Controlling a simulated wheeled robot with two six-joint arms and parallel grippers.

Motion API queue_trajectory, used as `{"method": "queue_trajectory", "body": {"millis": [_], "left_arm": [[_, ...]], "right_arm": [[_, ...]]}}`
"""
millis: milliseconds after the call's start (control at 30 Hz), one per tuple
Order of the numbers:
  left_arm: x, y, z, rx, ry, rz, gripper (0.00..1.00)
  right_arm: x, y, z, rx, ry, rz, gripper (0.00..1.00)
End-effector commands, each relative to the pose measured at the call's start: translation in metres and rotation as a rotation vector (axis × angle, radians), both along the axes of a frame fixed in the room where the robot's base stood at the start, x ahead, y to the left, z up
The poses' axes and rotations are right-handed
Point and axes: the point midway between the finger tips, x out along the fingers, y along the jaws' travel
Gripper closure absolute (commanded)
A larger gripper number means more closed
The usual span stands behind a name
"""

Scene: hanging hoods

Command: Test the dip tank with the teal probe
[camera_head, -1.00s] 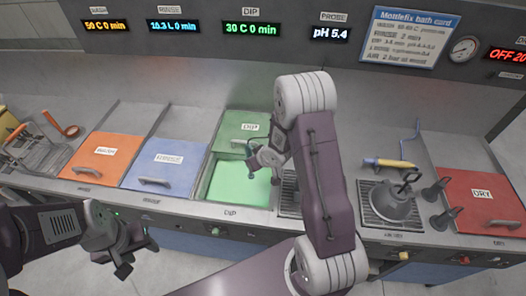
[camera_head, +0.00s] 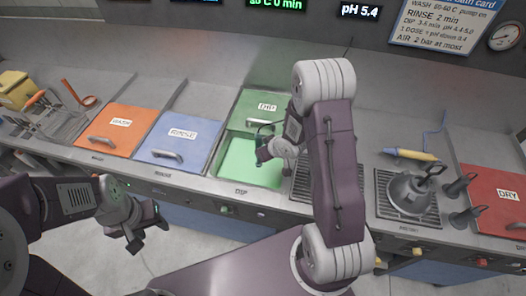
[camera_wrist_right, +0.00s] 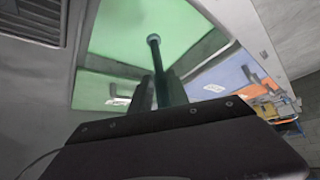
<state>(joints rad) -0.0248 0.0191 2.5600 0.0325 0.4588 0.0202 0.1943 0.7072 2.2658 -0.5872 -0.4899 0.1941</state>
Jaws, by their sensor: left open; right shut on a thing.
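The dip tank (camera_head: 232,172) stands open at the front, with green liquid inside. Its green lid (camera_head: 270,98), marked DIP, lies pushed to the back. My right gripper (camera_head: 266,150) is over the opening, shut on the teal probe (camera_head: 259,158). In the right wrist view the probe (camera_wrist_right: 156,62) sticks out past the fingers, its rounded tip against the green. I cannot tell whether the tip touches the liquid. The probe readout (camera_head: 359,11) shows pH 5.4. My left gripper (camera_head: 136,238) is open and empty in front of the counter.
The orange wash lid (camera_head: 122,123) and blue rinse lid (camera_head: 182,133) are closed, left of the tank. A wire basket (camera_head: 62,122) and red ladle (camera_head: 80,92) lie at far left. A grey hood-shaped piece (camera_head: 408,194) sits on a grate, right. A yellow-blue tool (camera_head: 412,155) lies behind it.

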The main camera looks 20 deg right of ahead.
Motion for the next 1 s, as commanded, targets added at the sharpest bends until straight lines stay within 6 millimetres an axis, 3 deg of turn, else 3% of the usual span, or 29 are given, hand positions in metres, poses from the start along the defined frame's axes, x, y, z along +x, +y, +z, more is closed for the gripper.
{"method": "queue_trajectory", "body": {"millis": [167,1000], "left_arm": [[0.0,0.0,-0.009,0.0,0.0,0.0,0.52],[0.0,0.0,-0.081,0.0,0.0,0.0,0.52]], "right_arm": [[0.0,0.0,-0.01,0.0,0.0,0.0,1.0],[0.0,0.0,-0.094,0.0,0.001,-0.001,1.0]]}}
